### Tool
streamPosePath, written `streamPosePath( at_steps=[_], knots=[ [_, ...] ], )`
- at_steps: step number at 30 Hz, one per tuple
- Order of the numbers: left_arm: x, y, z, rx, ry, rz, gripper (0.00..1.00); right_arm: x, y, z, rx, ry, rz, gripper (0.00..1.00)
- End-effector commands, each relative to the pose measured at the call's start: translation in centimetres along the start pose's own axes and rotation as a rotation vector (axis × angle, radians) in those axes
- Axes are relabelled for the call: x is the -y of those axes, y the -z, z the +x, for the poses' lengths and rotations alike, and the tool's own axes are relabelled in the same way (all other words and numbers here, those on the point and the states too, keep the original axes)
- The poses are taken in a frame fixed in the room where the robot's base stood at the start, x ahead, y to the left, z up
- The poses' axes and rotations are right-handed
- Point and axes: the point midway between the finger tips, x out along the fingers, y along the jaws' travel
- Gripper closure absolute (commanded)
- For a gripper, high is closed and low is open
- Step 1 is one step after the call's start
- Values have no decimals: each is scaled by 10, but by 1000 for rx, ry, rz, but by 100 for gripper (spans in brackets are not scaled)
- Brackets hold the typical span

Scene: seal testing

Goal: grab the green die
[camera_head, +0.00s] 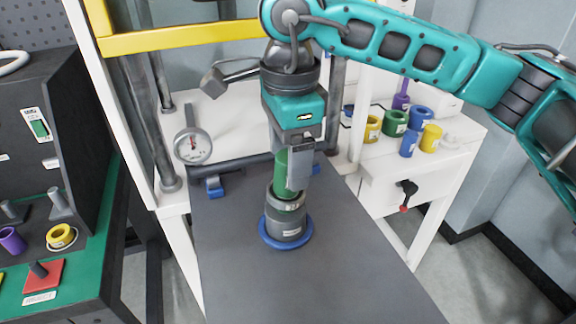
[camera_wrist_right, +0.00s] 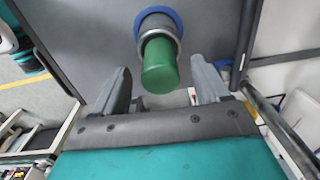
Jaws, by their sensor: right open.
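A green cylinder, which looks like the green die (camera_head: 283,172), stands upright in a grey metal holder (camera_head: 287,222) with a blue ring (camera_head: 272,240) at its base. My right gripper (camera_head: 298,170) is over it, pointing down, with one finger partly in front of the green cylinder. In the right wrist view the right gripper (camera_wrist_right: 164,82) is open, with the green die (camera_wrist_right: 160,66) between its two spread fingers; a gap shows on each side. I cannot tell whether the fingers reach far down its sides. My left gripper is not in view.
The holder stands on a dark grey table (camera_head: 330,280). A white bench at the right holds several coloured rings, including a green one (camera_head: 395,122).

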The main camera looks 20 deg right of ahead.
Motion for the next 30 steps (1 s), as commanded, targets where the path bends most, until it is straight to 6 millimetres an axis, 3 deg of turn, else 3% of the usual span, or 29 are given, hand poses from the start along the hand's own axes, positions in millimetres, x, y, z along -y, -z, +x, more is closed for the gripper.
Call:
streamPosePath(
  at_steps=[6,13,30],
  knots=[
    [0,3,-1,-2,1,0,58,0,0,22,1,0,0,25],
    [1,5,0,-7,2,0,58,0,0,23,1,1,0,25],
    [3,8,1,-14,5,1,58,0,0,23,1,1,0,80]
  ],
)
